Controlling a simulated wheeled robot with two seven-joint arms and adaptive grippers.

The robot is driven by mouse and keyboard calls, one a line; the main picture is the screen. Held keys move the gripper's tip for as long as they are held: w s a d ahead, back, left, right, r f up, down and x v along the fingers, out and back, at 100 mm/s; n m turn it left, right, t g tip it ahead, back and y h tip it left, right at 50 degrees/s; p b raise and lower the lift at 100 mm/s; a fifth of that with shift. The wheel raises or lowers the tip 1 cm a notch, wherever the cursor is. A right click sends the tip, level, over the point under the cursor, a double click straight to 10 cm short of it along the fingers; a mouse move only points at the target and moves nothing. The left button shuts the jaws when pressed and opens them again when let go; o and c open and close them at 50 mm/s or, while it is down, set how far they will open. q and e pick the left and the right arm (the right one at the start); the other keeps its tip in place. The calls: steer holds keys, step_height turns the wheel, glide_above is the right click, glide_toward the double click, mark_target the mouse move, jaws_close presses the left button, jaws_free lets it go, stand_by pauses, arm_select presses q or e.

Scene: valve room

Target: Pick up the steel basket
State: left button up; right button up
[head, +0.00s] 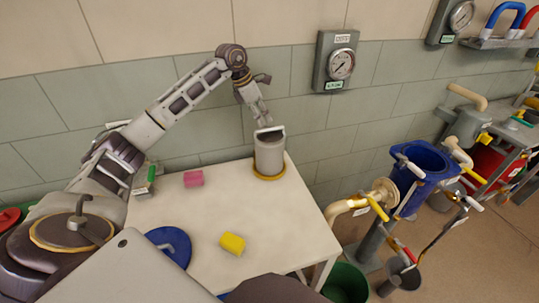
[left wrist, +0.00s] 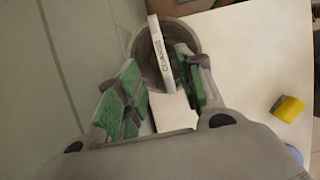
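The steel basket (head: 269,156) is a grey cylinder with a raised bar handle (head: 270,131). It stands upright on a yellow ring at the back right of the white table. My left gripper (head: 263,116) is just above the handle, pointing down. In the left wrist view, the basket's round mouth (left wrist: 186,42) is beyond the fingers. The handle bar (left wrist: 160,52) reaches in between the green-padded fingers of the left gripper (left wrist: 160,88). The fingers are apart, with visible gaps beside the bar. My right gripper does not show.
On the white table (head: 210,213) are a pink block (head: 193,178), a yellow block (head: 232,243) and a blue disc (head: 170,246). A tiled wall with a gauge (head: 341,64) is behind. Valve pipes and a blue bucket (head: 421,166) stand to the right.

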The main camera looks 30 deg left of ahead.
mark_target(269, 131)
arm_select(q)
steer(key=x, duration=0.2)
steer(key=shift+d+f, duration=0.1)
steer(key=shift+f, duration=0.1)
steer(key=shift+w+f, duration=0.1)
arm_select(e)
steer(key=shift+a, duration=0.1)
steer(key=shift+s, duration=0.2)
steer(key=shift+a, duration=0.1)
arm_select(q)
steer(key=shift+d+f, duration=0.2)
steer(key=shift+f, duration=0.2)
steer(key=x, duration=0.3)
steer(key=shift+w+d+f, duration=0.2)
steer(key=shift+w+f, duration=0.05)
steer(key=shift+f, duration=0.4)
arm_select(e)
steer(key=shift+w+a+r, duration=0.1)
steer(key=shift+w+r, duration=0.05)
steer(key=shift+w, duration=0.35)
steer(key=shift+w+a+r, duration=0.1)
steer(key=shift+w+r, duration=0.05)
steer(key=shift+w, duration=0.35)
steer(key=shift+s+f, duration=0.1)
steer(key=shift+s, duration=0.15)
